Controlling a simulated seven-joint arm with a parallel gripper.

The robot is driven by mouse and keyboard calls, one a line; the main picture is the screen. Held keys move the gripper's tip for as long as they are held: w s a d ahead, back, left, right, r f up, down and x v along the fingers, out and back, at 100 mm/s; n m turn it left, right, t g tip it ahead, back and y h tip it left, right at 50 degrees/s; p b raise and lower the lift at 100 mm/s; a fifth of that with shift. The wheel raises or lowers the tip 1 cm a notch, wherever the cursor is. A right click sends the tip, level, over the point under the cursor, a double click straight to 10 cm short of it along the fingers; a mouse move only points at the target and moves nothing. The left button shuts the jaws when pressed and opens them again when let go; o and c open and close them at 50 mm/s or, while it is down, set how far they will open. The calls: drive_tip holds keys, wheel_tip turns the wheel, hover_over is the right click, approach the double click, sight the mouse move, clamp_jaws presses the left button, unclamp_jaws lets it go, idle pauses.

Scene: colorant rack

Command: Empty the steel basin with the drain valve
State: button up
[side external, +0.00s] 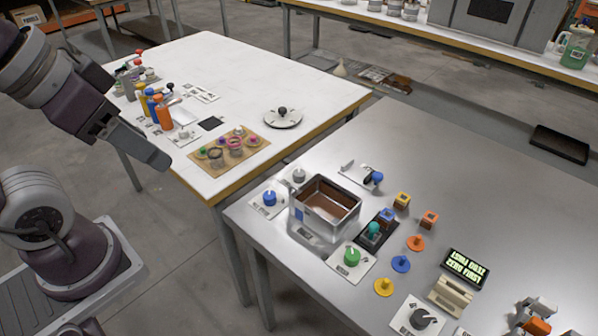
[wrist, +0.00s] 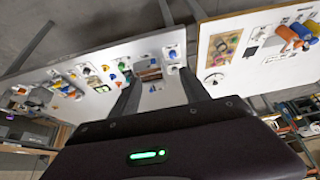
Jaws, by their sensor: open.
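The steel basin (side external: 318,229) stands near the left edge of the grey metal table and has brown liquid inside. Around it are a blue knob on a white plate (side external: 269,199), a green knob on a white plate (side external: 351,256) and a blue-ended handle (side external: 374,177) on a plate behind it. I cannot tell which of these is the drain valve. My gripper (side external: 158,160) is in the air at left, well apart from the basin. In the wrist view my gripper (wrist: 156,88) is open and empty, with the basin small beyond its fingers.
A white table (side external: 310,82) at back left holds colored bottles (side external: 163,112), a board of small rings and a round lidded plate (side external: 283,117). A gap separates the two tables. Colored knobs, blocks and a display (side external: 466,267) stand right of the basin.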

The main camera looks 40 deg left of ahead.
drive_tip(key=shift+c, duration=0.2)
drive_tip(key=n+g, duration=0.5)
drive_tip(key=n, duration=1)
hover_over(299, 173)
drive_tip(key=s, duration=0.1)
wheel_tip(299, 173, down, 20)
drive_tip(key=shift+n+g, duration=0.3)
drive_tip(key=shift+n, duration=0.1)
drive_tip(key=f, duration=0.8)
drive_tip(key=w+f, duration=0.1)
drive_tip(key=f, duration=0.2)
drive_tip(key=shift+f, duration=0.4)
clamp_jaws()
